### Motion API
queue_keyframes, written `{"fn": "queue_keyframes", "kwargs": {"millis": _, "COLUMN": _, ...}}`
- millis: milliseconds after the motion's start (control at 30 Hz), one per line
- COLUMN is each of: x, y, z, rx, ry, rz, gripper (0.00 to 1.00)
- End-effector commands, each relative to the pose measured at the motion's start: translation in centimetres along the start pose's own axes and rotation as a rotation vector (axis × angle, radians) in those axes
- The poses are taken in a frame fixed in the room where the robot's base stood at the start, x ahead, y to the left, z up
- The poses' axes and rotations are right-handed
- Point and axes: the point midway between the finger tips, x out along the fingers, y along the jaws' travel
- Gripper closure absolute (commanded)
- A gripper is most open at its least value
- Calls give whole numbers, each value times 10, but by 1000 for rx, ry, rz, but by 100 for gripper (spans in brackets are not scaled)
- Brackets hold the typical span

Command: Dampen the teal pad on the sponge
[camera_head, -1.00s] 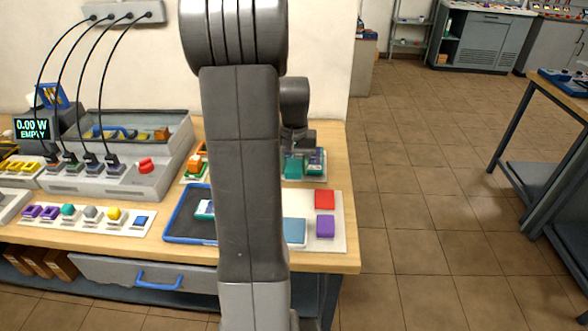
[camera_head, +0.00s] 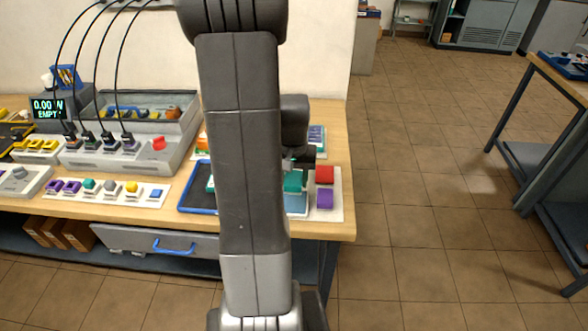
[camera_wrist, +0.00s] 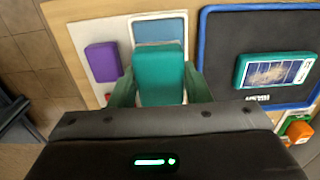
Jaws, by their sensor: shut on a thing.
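My gripper (camera_wrist: 160,88) is shut on the teal pad (camera_wrist: 160,72), with a finger on each side of it. The head view shows the teal pad (camera_head: 294,181) below my gripper (camera_head: 297,166), partly hidden by my arm. In the head view the sponge (camera_head: 297,206) shows just in front of and below the pad. I cannot tell whether pad and sponge touch.
A purple block (camera_head: 325,199) and a red block (camera_head: 325,175) sit right of the sponge. The blue-rimmed dark tray (camera_wrist: 203,70) lies on its other side, holding a teal device (camera_wrist: 275,70). The bench's right edge is close; the floor beyond is clear.

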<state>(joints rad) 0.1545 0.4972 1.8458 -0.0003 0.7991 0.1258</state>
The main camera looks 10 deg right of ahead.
Motion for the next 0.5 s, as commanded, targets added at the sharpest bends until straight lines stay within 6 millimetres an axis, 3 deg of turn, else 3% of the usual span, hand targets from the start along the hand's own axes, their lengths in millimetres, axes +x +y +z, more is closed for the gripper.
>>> {"fn": "queue_keyframes", "kwargs": {"millis": 500, "x": 52, "y": 0, "z": 0, "rx": 0, "ry": 0, "rz": 0, "gripper": 75}}
